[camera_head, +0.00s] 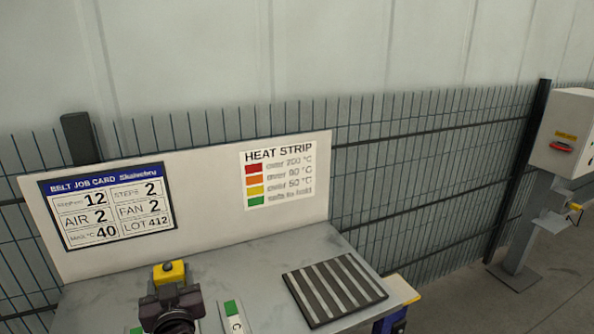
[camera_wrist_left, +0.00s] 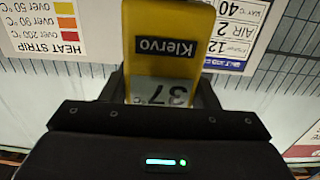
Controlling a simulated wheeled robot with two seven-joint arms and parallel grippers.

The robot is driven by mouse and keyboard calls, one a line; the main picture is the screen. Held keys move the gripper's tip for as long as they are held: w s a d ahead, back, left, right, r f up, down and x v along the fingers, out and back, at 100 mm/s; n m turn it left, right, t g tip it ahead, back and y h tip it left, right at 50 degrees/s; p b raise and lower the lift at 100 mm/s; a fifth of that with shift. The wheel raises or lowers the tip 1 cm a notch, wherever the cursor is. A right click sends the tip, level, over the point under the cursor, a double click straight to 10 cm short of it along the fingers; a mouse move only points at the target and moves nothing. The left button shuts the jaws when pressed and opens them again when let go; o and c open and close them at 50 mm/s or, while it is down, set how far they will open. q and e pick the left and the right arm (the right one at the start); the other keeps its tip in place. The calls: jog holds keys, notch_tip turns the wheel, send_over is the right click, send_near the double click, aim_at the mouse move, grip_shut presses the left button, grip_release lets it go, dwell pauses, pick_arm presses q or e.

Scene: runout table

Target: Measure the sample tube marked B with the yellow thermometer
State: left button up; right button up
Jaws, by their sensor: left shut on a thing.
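The yellow thermometer (camera_head: 169,272) stands up out of my left gripper (camera_head: 171,289) at the bottom of the head view. In the left wrist view the thermometer (camera_wrist_left: 168,30) sits between the two dark fingers of my left gripper (camera_wrist_left: 160,92), which is shut on it. A white piece marked C with a green end (camera_head: 231,314) lies right of the gripper, cut off by the frame's lower edge. No tube marked B is visible. My right gripper is not in view.
A grey table (camera_head: 262,262) carries a dark ribbed mat (camera_head: 334,289) at its right. Behind stands a white board (camera_head: 207,177) with a job card (camera_head: 108,207) and a heat strip chart (camera_head: 281,172). A wire fence (camera_head: 430,170) runs behind it.

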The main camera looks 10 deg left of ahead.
pick_arm(q)
jog(key=s+d+f+m+t+h, duration=0.1)
jog(key=s+d+f+m+h, duration=0.1)
jog(key=s+d, duration=0.4)
jog(key=s+d+f+m+t+h, duration=0.1)
jog(key=s+d+f+m+h, duration=0.2)
jog(key=s+d+h, duration=0.4)
jog(key=shift+s+d+f+m+t, duration=0.2)
jog(key=shift+s+d+m+t, duration=0.1)
jog(key=shift+s+m, duration=0.35)
